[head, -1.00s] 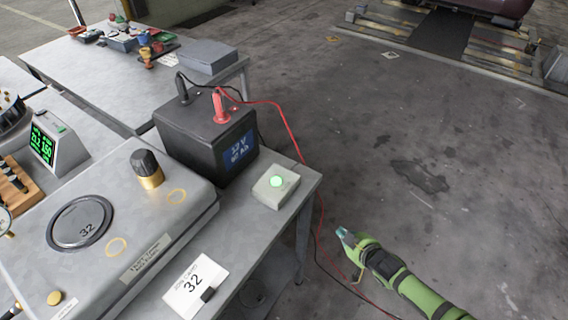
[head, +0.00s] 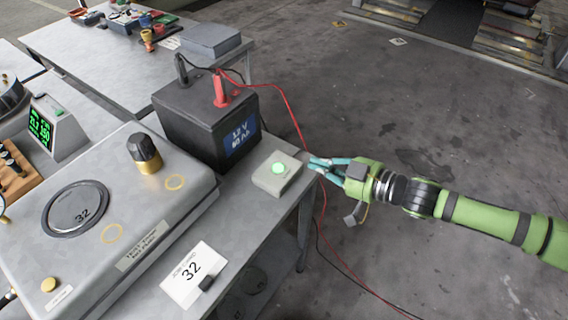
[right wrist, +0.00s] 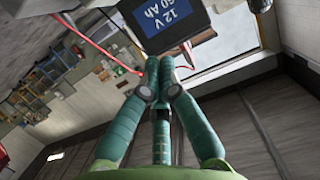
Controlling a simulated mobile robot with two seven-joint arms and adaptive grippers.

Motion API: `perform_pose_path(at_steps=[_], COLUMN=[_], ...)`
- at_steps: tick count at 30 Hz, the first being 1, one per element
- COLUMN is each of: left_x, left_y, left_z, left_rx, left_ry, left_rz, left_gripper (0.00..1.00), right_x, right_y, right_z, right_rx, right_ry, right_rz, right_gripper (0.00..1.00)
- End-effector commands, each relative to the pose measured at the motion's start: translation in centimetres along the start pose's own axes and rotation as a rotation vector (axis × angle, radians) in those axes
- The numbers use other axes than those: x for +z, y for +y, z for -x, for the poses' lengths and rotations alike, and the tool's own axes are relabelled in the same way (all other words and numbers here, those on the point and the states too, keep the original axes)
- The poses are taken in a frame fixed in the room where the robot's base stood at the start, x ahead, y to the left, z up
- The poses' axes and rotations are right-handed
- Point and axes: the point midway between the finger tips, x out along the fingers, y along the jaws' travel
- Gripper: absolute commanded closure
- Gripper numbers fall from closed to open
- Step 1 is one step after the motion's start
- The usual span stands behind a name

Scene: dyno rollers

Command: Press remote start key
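A small pale grey box (head: 268,183) with a glowing green round button (head: 278,168) on top sits near the table's right edge. My right gripper (head: 316,165) is just right of the box, by the table edge, pointing left towards it. A gap shows between its fingertips and the button. In the right wrist view the teal fingers (right wrist: 159,62) come together at their tips with nothing between them. The button is not visible in that view. My left gripper is not in view.
A black 12 V battery (head: 198,128) with red and black clamps stands behind the box. Its red cable (head: 292,115) runs down past the table edge near my gripper. A job card (head: 190,275) and a grey case with a knob (head: 145,153) are to the left.

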Motion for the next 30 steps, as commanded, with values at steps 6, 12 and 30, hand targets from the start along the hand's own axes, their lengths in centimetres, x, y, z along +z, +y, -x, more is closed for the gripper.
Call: perform_pose_path(at_steps=[6, 12, 30], left_x=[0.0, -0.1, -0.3], left_y=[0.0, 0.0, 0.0], left_z=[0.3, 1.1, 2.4], left_rx=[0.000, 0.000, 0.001], left_ry=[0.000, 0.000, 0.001], left_rz=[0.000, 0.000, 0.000], left_gripper=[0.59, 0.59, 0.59], right_x=[-0.1, -0.3, 3.6], right_y=[0.0, -0.1, 0.0], right_z=[-1.1, -4.7, -11.0], right_rx=[-0.001, -0.002, 0.001], right_ry=[0.002, 0.003, 0.000], right_rz=[0.001, 0.002, 0.002], right_gripper=[1.00, 1.00, 1.00])
